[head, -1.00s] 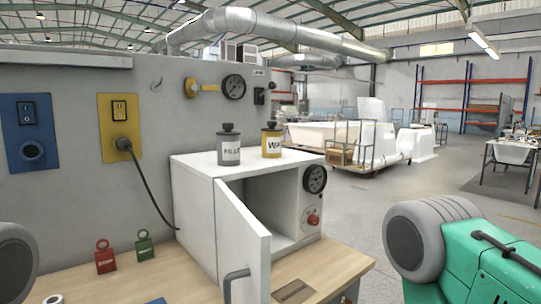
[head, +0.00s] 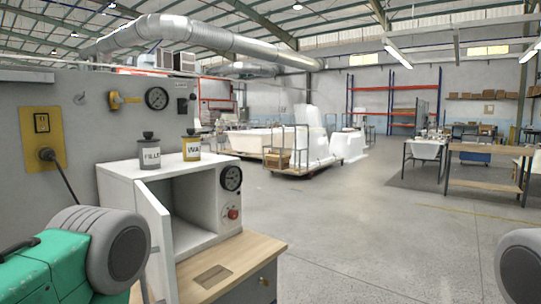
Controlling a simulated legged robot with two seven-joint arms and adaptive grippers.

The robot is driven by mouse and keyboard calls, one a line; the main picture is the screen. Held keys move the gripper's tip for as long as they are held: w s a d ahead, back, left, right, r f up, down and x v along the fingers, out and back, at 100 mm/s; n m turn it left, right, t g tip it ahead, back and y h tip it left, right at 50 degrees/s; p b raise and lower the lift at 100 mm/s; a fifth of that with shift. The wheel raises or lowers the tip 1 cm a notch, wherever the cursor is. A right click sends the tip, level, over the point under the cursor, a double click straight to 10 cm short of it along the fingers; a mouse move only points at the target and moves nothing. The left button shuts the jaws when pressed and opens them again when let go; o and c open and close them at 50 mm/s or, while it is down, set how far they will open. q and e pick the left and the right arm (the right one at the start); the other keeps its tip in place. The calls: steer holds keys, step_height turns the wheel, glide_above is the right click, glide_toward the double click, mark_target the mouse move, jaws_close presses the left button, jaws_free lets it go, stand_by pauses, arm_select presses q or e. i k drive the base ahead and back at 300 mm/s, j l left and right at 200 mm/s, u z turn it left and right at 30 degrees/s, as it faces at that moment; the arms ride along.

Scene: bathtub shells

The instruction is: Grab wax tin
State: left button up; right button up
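The wax tin (head: 191,147) is a yellow canister with a dark lid and a pale label that reads "WA", partly cut off by its curve. It stands upright on top of the white cabinet (head: 172,169), near its back edge. A grey filler tin (head: 149,153) with a dark knobbed lid stands just to its left. The cabinet's door hangs open and the inside that I can see looks empty. Parts of my arms show at the lower left and lower right edges. Neither of my grippers is in view.
The cabinet stands on a wooden bench (head: 258,252) whose right end meets open grey floor. The open door (head: 154,243) juts toward me. A panel with a gauge (head: 157,98) and a yellow socket (head: 42,137) rises behind. White tub shells (head: 315,142) on carts stand farther back.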

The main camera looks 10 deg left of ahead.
mark_target(191, 147)
steer(key=i+l+z, duration=0.15)
steer(key=i+z, duration=0.2)
steer(key=i+l+z, duration=0.1)
steer(key=i+z, duration=0.7)
steer(key=i, duration=0.75)
steer(key=i+j+z, duration=0.15)
steer(key=i, duration=0.75)
steer(key=i+u, duration=0.1)
steer(key=u, duration=1.95)
